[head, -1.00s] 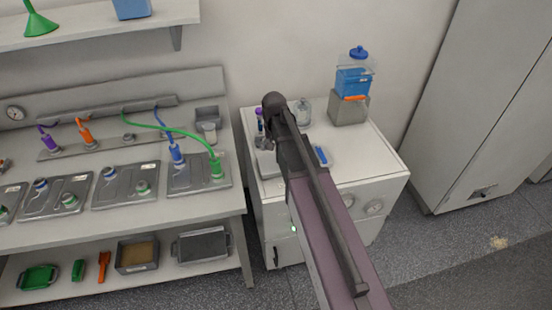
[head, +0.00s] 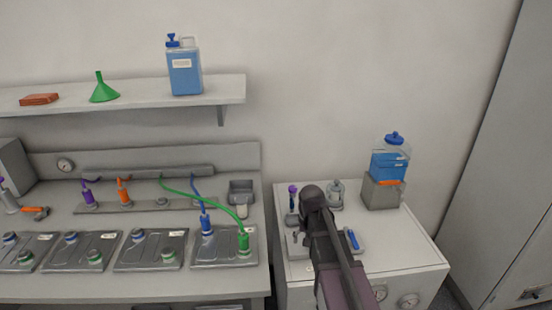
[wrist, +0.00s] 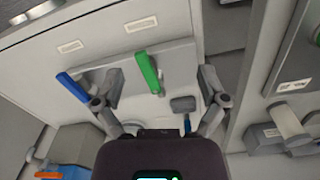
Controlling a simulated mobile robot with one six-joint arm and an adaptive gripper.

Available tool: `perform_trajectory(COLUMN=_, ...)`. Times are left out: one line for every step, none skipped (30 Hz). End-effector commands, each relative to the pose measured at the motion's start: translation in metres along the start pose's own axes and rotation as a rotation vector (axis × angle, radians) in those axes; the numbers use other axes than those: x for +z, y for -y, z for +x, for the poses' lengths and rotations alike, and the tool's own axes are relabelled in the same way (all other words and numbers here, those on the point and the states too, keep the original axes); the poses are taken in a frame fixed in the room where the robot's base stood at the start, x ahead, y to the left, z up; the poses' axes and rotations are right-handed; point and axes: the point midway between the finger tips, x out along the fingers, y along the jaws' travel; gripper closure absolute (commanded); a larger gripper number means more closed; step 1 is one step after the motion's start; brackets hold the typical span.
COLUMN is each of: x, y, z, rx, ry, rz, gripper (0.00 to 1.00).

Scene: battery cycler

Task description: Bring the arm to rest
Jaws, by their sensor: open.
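My gripper (wrist: 162,78) shows in the wrist view with its two fingers spread wide and nothing between them held. It hangs over the white cabinet top (wrist: 178,25), which carries a grey tray or mat with a green-handled thing (wrist: 148,72) and a blue-handled thing (wrist: 72,88). The green one shows between the fingers, the blue one outside the left finger; I cannot tell the height above them. In the head view my arm reaches up over the white cabinet (head: 415,258), and its fingers are hidden.
Left of the cabinet is a bench (head: 110,288) with several battery plates and coloured cables. A shelf (head: 140,97) above holds a blue jug (head: 185,70) and a green funnel (head: 104,88). A blue-filled dispenser (head: 390,160) stands at the cabinet's back right. A tall locker (head: 500,190) is at right.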

Motion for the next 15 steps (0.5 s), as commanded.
perform_trajectory(x=0.016, y=-0.004, z=0.0, rx=0.0, ry=0.0, rz=-0.016, gripper=0.08)
perform_trajectory(x=0.024, y=-0.005, z=0.0, rx=0.0, ry=0.0, rz=-0.027, gripper=0.08)
perform_trajectory(x=0.034, y=-0.008, z=0.0, rx=0.0, ry=0.0, rz=-0.046, gripper=0.08)
perform_trajectory(x=0.043, y=-0.009, z=0.0, rx=0.0, ry=0.0, rz=-0.059, gripper=0.08)
perform_trajectory(x=0.051, y=-0.011, z=0.0, rx=0.0, ry=0.0, rz=-0.074, gripper=0.08)
perform_trajectory(x=0.063, y=-0.014, z=0.0, rx=0.0, ry=0.0, rz=-0.093, gripper=0.08)
perform_trajectory(x=0.071, y=-0.016, z=0.0, rx=0.001, ry=0.0, rz=-0.109, gripper=0.08)
perform_trajectory(x=0.079, y=-0.018, z=0.0, rx=0.001, ry=0.0, rz=-0.122, gripper=0.08)
perform_trajectory(x=0.089, y=-0.02, z=0.0, rx=0.001, ry=0.0, rz=-0.142, gripper=0.08)
perform_trajectory(x=0.096, y=-0.021, z=0.0, rx=0.001, ry=0.0, rz=-0.154, gripper=0.08)
perform_trajectory(x=0.102, y=-0.022, z=0.0, rx=0.001, ry=0.0, rz=-0.167, gripper=0.08)
perform_trajectory(x=0.109, y=-0.024, z=0.0, rx=0.001, ry=0.0, rz=-0.18, gripper=0.08)
perform_trajectory(x=0.113, y=-0.025, z=0.0, rx=0.001, ry=0.0, rz=-0.189, gripper=0.08)
perform_trajectory(x=0.116, y=-0.026, z=0.0, rx=0.001, ry=0.0, rz=-0.198, gripper=0.08)
perform_trajectory(x=0.119, y=-0.026, z=0.0, rx=0.001, ry=0.0, rz=-0.205, gripper=0.08)
